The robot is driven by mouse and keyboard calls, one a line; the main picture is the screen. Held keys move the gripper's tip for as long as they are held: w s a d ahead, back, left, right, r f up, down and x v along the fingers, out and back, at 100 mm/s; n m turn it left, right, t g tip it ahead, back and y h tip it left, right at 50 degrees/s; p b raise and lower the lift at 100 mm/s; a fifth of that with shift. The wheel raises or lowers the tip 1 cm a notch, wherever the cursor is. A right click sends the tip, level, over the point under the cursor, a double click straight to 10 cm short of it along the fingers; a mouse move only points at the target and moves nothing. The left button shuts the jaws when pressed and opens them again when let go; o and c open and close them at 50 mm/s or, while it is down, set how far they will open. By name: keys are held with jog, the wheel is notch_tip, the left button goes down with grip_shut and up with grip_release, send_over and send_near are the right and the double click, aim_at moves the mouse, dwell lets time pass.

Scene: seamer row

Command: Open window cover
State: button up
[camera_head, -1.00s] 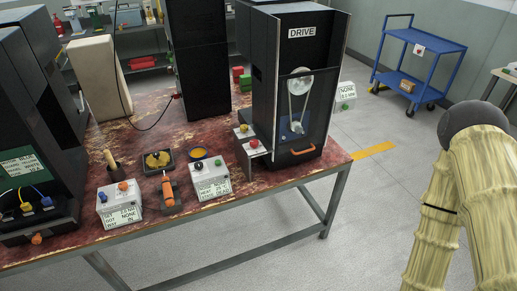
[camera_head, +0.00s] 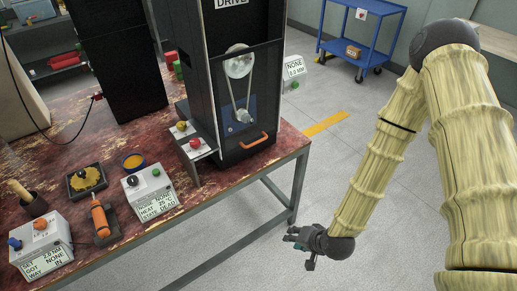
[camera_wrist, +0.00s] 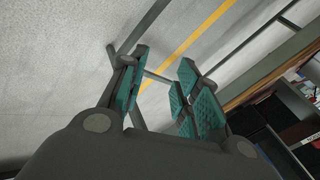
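The black cabinet labelled DRIVE (camera_head: 196,75) stands on the red worktable's right end. Its front shows a window with a pale pulley (camera_head: 238,64) and belt inside. An orange handle (camera_head: 254,141) sits along the bottom of the window front, which looks closed. I cannot tell the cover's clear pane apart from the opening. My gripper (camera_head: 297,240) hangs beyond the table's front edge, right of and below the handle, apart from it. In the wrist view its teal-padded fingers (camera_wrist: 160,92) are spread with nothing between them.
The worktable (camera_head: 110,212) holds control boxes (camera_head: 149,193) and an orange-handled tool (camera_head: 100,218). A small stand with red and yellow knobs (camera_head: 197,146) is left of the cabinet. A blue cart (camera_head: 345,50) stands behind. Floor right of the table is clear.

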jog(key=w+a+r+m+t+y+b, duration=0.25)
jog(key=w+r, duration=0.25)
jog(key=w, duration=0.3)
jog(key=w+a+r+m+t+y+b, duration=0.1)
jog(key=w+a+r+t+b, duration=0.25)
jog(key=w, duration=0.55)
jog(key=m+t+y, duration=0.1)
jog(key=m, duration=0.1)
send_near(257, 142)
jog(key=p+x, duration=0.2)
jog(key=x, duration=0.8)
jog(key=shift+w+f, duration=0.25)
jog(key=shift+w, duration=0.05)
grip_shut()
